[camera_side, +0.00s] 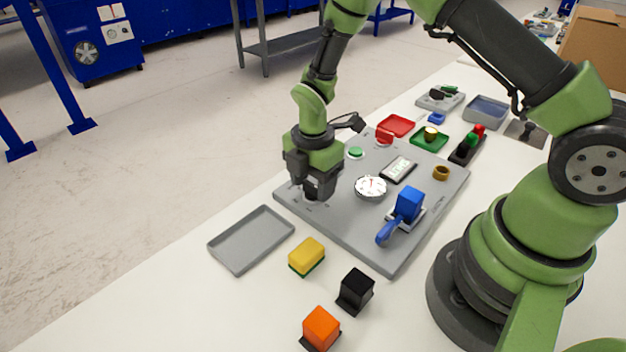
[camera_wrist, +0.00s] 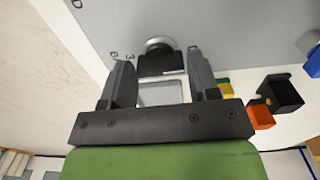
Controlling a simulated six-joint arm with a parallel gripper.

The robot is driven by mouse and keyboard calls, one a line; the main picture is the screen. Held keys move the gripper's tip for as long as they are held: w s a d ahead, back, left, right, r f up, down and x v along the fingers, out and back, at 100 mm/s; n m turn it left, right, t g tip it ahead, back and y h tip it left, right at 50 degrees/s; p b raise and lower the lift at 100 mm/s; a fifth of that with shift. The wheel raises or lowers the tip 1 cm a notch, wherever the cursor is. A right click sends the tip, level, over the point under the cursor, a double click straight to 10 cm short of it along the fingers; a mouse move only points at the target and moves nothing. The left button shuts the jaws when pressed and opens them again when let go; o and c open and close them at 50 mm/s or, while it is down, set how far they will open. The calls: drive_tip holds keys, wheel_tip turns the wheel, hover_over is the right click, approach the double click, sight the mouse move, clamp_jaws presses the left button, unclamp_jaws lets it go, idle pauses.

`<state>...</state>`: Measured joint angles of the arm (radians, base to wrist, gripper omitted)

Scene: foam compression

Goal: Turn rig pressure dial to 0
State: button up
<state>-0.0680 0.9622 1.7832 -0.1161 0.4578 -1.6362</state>
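My gripper (camera_wrist: 158,58) is open, its two dark fingers apart. In the wrist view a round silver dial (camera_wrist: 158,44) shows between and just beyond the fingertips, with small gaps at both sides. Printed marks, including a 0 and a 3, lie around it on the grey rig panel (camera_wrist: 100,22). A dark block sits at the dial's near side; I cannot tell whether it is part of the dial. In the side view my gripper (camera_side: 318,192) points down over the panel's left corner and mostly hides the dial. The dial's exact setting is not readable.
An empty grey tray (camera_side: 250,240) and yellow (camera_side: 306,254), black (camera_side: 355,289) and orange (camera_side: 321,327) blocks lie in front.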

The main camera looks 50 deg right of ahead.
drive_tip(key=shift+o, duration=1.4)
wheel_tip(320, 180, up, 10)
wheel_tip(320, 180, up, 7)
drive_tip(key=m+t, duration=0.2)
drive_tip(key=m, duration=0.2)
hover_over(313, 185)
drive_tip(key=s, duration=0.2)
drive_tip(key=s+r+m+t+y, duration=0.1)
drive_tip(key=s+r+m+t, duration=0.1)
drive_tip(key=s+r+m, duration=0.45)
drive_tip(key=s+r+m+t+y, duration=0.1)
drive_tip(key=s+r+m+t, duration=0.2)
drive_tip(key=s+m, duration=0.6)
drive_tip(key=shift+s+a+r+m, duration=0.3)
drive_tip(key=shift+r+m, duration=0.3)
drive_tip(key=shift+m, duration=0.75)
